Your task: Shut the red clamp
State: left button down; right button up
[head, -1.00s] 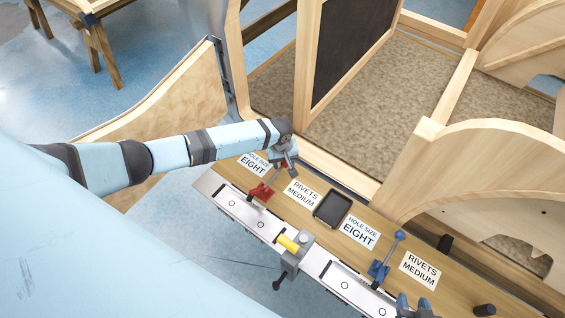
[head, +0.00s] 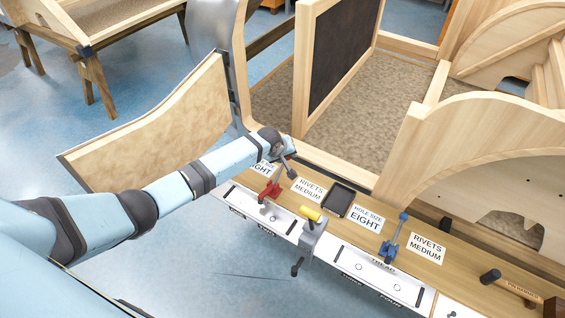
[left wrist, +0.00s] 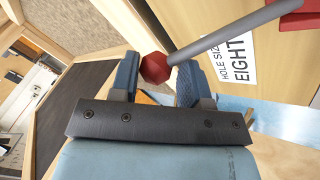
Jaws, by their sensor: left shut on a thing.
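The red clamp (head: 269,190) is fixed on the metal rail along the bench's near edge, in the head view. Its grey lever (left wrist: 228,30) runs from the red base at the top right of the left wrist view to a red knob (left wrist: 155,68). My left gripper (head: 287,157) is above the clamp. In the left wrist view its two blue fingers (left wrist: 156,80) are shut on the red knob, one on each side. The lever stands up from the base in the head view, partly hidden by the gripper. My right gripper is out of view.
A yellow-handled grey clamp (head: 312,228) and a blue clamp (head: 389,250) with a raised lever stand to the right along the rail. A black tray (head: 339,200), printed labels and a hammer (head: 492,276) lie on the bench. A curved wooden panel (head: 150,120) stands behind my left arm.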

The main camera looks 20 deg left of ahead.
aim_at(283, 166)
pick_arm(q)
jog(key=shift+s+d+r+t+p, duration=0.1)
jog(key=shift+s+d+t+p, duration=0.2)
jog(key=shift+s, duration=0.3)
jog(key=shift+s+a+r+t+p, duration=0.1)
jog(key=shift+s+r+t+p, duration=0.25)
jog(key=shift+t+p, duration=0.2)
jog(key=shift+s+r+t, duration=0.2)
jog(key=shift+s+t, duration=0.05)
jog(key=shift+t, duration=0.1)
jog(key=shift+s+h, duration=0.15)
jog(key=shift+h, duration=0.15)
jog(key=shift+t, duration=0.3)
jog(key=c, duration=0.7)
grip_release()
jog(key=shift+o, duration=0.5)
jog(key=shift+r, duration=0.15)
jog(key=shift+a, duration=0.1)
